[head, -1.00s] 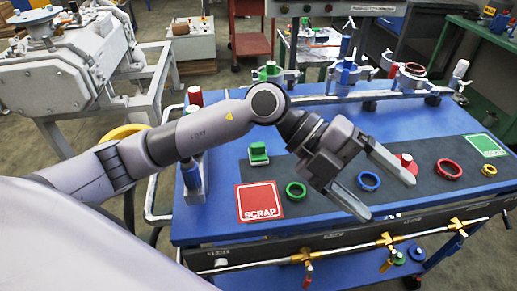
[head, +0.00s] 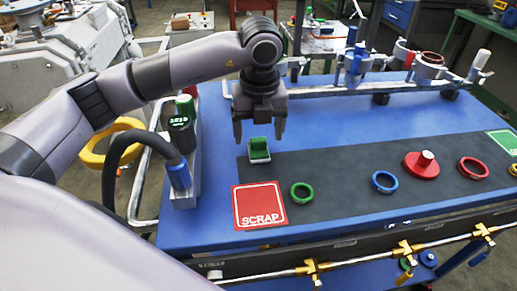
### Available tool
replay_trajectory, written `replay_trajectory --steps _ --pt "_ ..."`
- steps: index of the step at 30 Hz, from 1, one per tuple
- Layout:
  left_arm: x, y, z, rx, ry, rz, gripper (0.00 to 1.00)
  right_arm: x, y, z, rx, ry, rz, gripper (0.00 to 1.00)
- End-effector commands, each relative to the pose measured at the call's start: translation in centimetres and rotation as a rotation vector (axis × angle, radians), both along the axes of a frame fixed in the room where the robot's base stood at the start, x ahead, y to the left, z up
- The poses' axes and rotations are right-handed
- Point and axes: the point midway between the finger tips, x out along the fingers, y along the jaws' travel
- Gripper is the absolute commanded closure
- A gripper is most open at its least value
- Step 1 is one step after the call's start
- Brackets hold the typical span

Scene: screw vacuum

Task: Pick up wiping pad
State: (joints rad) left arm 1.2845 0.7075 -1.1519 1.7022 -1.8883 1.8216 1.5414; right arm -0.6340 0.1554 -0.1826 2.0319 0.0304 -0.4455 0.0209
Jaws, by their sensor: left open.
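In the picture the fingertips lie to the left and right of the pad's upper part, and I see no contact. The exact height of the fingers above the table cannot be told. My right gripper is not in view.
The SCRAP square (head: 259,206), a green ring (head: 302,194), a blue ring (head: 384,182), a red knobbed disc (head: 422,165) and a red ring (head: 473,170) lie nearby. A hose with a blue fitting (head: 179,174) stands at left. Clamps line the back edge.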

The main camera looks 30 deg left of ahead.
Motion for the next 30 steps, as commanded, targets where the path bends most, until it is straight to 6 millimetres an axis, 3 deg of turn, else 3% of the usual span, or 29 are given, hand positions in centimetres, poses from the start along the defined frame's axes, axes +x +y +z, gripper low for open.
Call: replay_trajectory --steps 6,15,16,17,21,30 --pt "0.2 0.2 -3.3 -0.001 0.003 -0.001 0.22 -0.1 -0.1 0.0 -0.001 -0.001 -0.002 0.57" --pt "0.3 0.2 -4.0 -0.002 0.001 -0.001 0.22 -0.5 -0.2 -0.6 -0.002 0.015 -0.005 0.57" --pt "0.3 0.2 -4.0 -0.002 0.001 -0.001 0.26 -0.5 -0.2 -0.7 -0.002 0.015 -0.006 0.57" --pt "0.3 0.2 -4.0 -0.002 0.001 -0.001 0.35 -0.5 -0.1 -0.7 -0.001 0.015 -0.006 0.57" --pt "0.3 0.2 -4.0 -0.002 0.001 -0.001 0.81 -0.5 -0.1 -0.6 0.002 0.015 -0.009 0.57" --pt "0.3 0.2 -3.8 -0.003 0.001 -0.002 0.83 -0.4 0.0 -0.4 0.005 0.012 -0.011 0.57"
